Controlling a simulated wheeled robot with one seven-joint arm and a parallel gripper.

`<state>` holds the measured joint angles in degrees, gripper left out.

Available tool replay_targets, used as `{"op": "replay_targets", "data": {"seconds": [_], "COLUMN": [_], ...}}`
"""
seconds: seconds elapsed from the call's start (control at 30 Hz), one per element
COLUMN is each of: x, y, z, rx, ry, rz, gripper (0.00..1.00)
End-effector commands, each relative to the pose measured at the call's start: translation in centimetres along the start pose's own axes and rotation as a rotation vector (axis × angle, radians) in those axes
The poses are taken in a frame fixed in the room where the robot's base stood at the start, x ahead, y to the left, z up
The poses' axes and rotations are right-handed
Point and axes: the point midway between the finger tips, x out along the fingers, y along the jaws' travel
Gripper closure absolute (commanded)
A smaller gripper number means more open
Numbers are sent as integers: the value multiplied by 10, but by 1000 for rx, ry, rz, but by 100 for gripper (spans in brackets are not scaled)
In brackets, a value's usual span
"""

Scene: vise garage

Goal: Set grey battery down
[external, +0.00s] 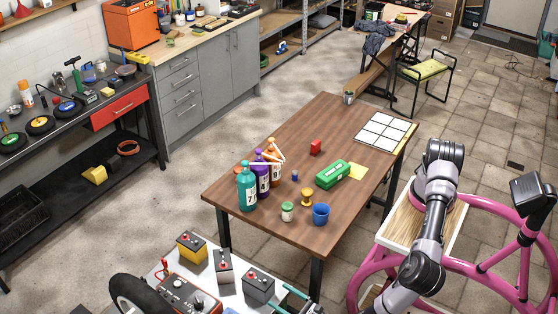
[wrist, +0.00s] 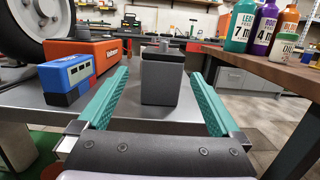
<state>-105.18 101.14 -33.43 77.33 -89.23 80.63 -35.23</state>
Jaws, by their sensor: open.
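A dark grey battery (wrist: 160,80) stands upright on the grey metal table (wrist: 120,118), straight ahead in the wrist view. It also shows in the external view (external: 258,287) near the bottom. My gripper (external: 293,298) is low at the table's right end, partly cut off by the frame's lower edge. In the wrist view its two teal jaws are open wide, one to each side of the battery, with visible gaps between them and it. The battery's underside and far side are hidden.
Beside it stand a smaller grey battery (external: 223,266) and a yellow battery (external: 190,248). An orange charger (wrist: 85,52), a blue box (wrist: 68,80) and a wheel (wrist: 40,18) are at left. A wooden table (external: 340,215) with bottles is close by.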

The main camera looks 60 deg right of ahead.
Motion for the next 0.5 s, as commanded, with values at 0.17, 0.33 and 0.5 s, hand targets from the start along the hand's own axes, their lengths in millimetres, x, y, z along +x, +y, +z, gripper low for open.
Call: {"op": "replay_targets", "data": {"seconds": [0.17,0.33,0.5], "x": [0,2,5], "y": [0,1,-1], "z": [0,4,18], "rx": [0,-6,-17], "ry": [0,20,149], "rz": [0,3,6], "gripper": [0,0,0]}}
